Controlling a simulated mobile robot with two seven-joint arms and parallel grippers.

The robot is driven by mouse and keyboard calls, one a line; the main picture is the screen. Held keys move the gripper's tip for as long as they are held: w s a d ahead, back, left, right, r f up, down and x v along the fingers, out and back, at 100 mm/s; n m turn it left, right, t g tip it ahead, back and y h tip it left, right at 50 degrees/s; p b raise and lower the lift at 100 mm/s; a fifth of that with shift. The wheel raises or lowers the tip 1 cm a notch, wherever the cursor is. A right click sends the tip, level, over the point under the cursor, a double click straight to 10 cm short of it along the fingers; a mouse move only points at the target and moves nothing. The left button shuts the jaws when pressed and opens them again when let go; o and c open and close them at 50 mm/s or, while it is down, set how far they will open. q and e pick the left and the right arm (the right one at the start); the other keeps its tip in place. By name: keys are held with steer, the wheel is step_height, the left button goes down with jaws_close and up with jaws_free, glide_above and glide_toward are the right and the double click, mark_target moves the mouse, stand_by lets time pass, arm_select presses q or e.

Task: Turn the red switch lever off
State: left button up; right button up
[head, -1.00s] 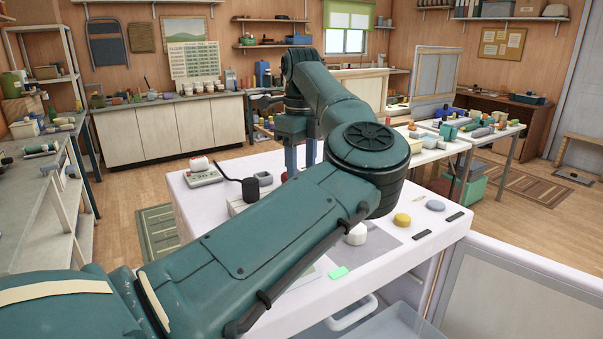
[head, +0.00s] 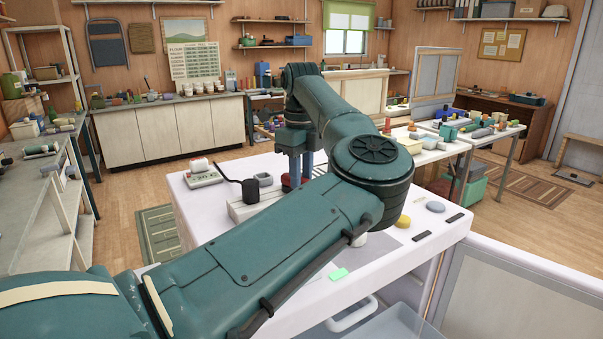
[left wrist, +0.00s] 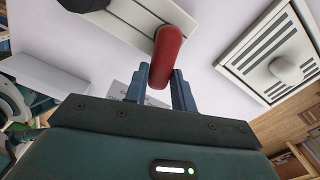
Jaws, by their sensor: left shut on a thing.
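The red switch lever (left wrist: 167,52) shows in the left wrist view as a rounded red bar rising from a pale base (left wrist: 128,18). My left gripper (left wrist: 160,90) is shut on the lever, with one blue finger at each side of its end. In the head view, my left gripper (head: 296,172) points down at the white table, and a bit of red (head: 288,184) shows at its fingers. My arm hides part of the table. My right gripper is not in view.
On the white table (head: 190,205) stand a black-handled device (head: 250,191) left of the gripper and a white device with a red part (head: 201,172). A yellow round piece (head: 403,222) and a grey-blue one (head: 435,206) lie at right. A clear bin (head: 390,320) is in front.

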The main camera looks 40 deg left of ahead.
arm_select(q)
steer(key=shift+c, duration=0.6)
steer(key=shift+s+m, duration=0.1)
steer(key=shift+m, duration=0.2)
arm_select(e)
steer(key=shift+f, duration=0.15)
arm_select(q)
steer(key=m, duration=0.1)
steer(key=s+m+b, duration=0.1)
steer(key=shift+m, duration=0.4)
steer(key=m, duration=0.1)
steer(key=m+b, duration=0.1)
steer(key=shift+s+a+m, duration=0.2)
steer(key=shift+s+m, duration=0.15)
steer(key=shift+m, duration=0.05)
steer(key=shift+s+a+m+b, duration=0.2)
steer(key=shift+m+b, duration=0.15)
steer(key=shift+m, duration=0.45)
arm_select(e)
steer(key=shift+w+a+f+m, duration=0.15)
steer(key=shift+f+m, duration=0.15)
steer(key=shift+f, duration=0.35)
arm_select(q)
steer(key=o, duration=1)
